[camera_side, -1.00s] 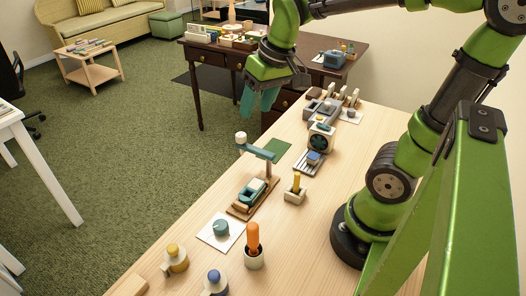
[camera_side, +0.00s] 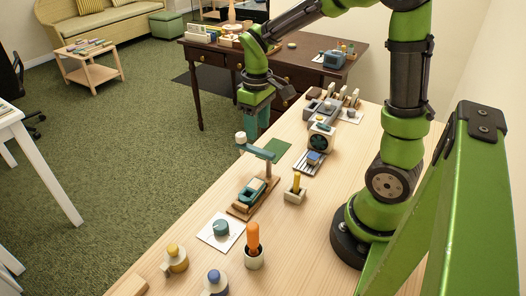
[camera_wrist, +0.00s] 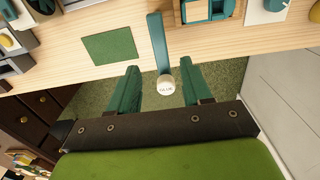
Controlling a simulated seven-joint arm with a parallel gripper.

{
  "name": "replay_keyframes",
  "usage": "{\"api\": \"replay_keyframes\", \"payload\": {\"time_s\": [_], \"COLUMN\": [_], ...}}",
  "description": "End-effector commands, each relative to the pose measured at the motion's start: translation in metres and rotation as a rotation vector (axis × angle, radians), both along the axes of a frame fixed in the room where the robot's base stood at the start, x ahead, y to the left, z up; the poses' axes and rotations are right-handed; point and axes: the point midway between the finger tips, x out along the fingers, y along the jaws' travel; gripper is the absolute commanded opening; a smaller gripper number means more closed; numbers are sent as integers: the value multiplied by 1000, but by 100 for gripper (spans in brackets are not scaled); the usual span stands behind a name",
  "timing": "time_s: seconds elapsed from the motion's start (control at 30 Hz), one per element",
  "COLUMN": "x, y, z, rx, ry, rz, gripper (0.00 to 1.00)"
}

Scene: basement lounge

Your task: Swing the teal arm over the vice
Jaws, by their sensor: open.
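The teal arm (camera_side: 258,151) sits on a grey post at the back of a wooden base and reaches out over the table edge, away from the vice. It ends in a cream knob (camera_side: 241,137). The vice (camera_side: 252,190) is a teal block on that base. My gripper (camera_side: 250,136) points down beside the knob. In the wrist view, the open fingers of my gripper (camera_wrist: 162,67) stand on both sides of the knob (camera_wrist: 166,84), with gaps. The teal arm (camera_wrist: 158,42) runs up the picture, with the vice (camera_wrist: 207,10) partly cut off at the top.
A green mat (camera_side: 281,150) lies by the post. A small holder with a yellow peg (camera_side: 296,188), a fan-like device (camera_side: 321,138) and an orange-handled tool (camera_side: 253,240) stand nearby on the light table. Below the knob is open floor beyond the table edge.

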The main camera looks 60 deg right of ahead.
Motion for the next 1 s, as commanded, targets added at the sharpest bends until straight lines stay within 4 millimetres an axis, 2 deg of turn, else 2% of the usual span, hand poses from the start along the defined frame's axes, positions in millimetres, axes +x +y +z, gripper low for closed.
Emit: {"api": "replay_keyframes", "payload": {"time_s": [0.1, 0.3, 0.5, 0.73, 0.77, 1.0], "x": [-1, -1, 0, 0, 0, 0], "y": [0, 0, 0, 0, 0, 0], "z": [-26, -54, -65, -65, -65, -65], "rx": [1, 1, 1, 1, 1, 0], "ry": [5, 3, -1, -1, -1, -1], "rz": [-1, -1, -2, -2, -2, -2], "gripper": [49, 49, 49, 49, 47, 11]}}
